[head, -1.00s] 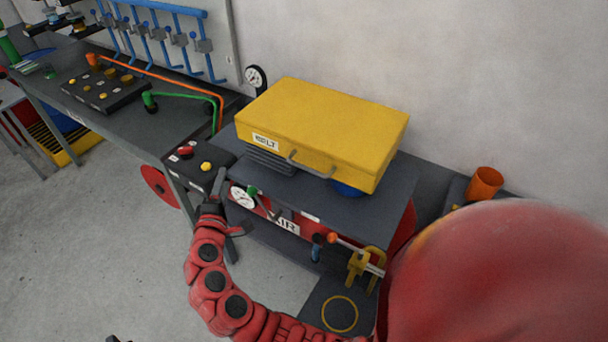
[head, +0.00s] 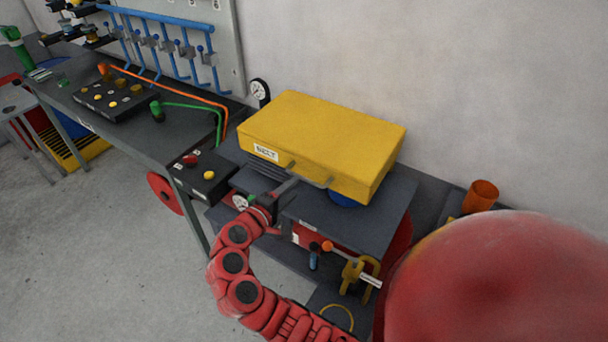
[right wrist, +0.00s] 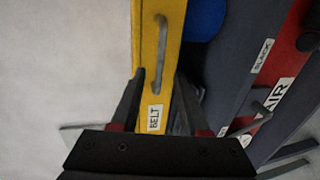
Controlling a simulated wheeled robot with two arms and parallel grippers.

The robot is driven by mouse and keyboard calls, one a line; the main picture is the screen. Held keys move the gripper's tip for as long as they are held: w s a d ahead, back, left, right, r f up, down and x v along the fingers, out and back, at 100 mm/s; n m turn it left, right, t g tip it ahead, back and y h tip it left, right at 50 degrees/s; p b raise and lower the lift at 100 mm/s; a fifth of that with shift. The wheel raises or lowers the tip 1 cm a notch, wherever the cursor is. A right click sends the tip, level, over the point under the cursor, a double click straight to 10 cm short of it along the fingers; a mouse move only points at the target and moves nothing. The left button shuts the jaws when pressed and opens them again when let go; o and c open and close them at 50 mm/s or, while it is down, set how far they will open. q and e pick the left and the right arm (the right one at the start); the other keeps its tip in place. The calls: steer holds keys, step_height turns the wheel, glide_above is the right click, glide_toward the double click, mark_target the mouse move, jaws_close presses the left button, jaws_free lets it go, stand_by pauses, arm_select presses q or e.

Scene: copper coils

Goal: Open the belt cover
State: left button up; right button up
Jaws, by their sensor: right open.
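The yellow belt cover (head: 325,135) is closed and sits on the dark machine bench, with a BELT label on its front face. Its grey handle (head: 310,178) runs along that front. My right gripper (head: 287,187) is at the front of the cover, by the left end of the handle. I cannot tell if any finger touches the cover. My left gripper is out of view.
A black button box (head: 203,176) stands left of the cover, and a gauge (head: 260,91) behind it. A blue part (head: 345,200) shows under the cover. An orange cup (head: 482,195) is at the right. A yellow clamp-like part (head: 357,272) is below the bench front.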

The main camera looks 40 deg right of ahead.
mark_target(304, 177)
steer(key=p+x, duration=0.1)
steer(key=x, duration=0.5)
steer(key=shift+w+d, duration=0.15)
steer(key=shift+d, duration=0.05)
jaws_close()
stand_by(1.1)
